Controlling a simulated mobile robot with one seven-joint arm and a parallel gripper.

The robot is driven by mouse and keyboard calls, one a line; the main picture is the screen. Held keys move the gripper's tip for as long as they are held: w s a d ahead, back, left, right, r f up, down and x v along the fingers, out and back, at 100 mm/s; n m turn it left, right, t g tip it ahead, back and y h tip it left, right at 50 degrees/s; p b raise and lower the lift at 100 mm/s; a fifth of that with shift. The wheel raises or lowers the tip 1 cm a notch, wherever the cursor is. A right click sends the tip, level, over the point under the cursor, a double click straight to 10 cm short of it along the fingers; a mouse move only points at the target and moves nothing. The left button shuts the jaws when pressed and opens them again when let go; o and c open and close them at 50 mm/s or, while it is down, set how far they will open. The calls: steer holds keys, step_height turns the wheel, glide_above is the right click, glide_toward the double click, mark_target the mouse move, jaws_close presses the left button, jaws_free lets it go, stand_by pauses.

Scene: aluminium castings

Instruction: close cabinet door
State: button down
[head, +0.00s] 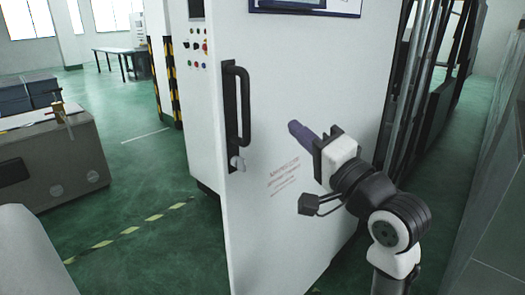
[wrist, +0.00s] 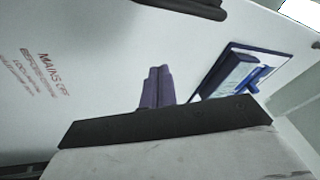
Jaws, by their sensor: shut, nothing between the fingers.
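The white cabinet door (head: 290,85) stands swung open in the head view, with a dark interior frame behind its right edge. A black bar handle (head: 237,115) is on the door's left side. My gripper (head: 293,126) has purple fingers, shut and empty, to the right of the handle in the picture and in front of the door face. In the wrist view the gripper fingers (wrist: 155,88) point at the white door face (wrist: 110,50), with red printed text at left. Whether the fingertips touch the door cannot be told. Part of the handle (wrist: 190,8) shows at the top.
A control panel with buttons (head: 195,45) is left of the door. A blue-framed holder (wrist: 240,75) is on the door. A grey workbench (head: 55,160) stands at left. Green floor with a yellow dashed line is clear between. Grey panels (head: 500,200) stand at right.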

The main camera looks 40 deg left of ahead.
steer(key=s+d+f+m+g+h, duration=0.2)
steer(key=d+f+m+g, duration=0.1)
steer(key=d+f+g, duration=0.15)
steer(key=p, duration=0.2)
glide_toward(258, 143)
steer(key=s+a, duration=0.1)
steer(key=a, duration=0.1)
steer(key=a+r, duration=0.1)
steer(key=a, duration=0.1)
steer(key=s+a+r, duration=0.1)
steer(key=a, duration=0.2)
steer(key=shift+s+r, duration=0.25)
steer(key=shift+s, duration=0.1)
steer(key=shift+a, duration=0.15)
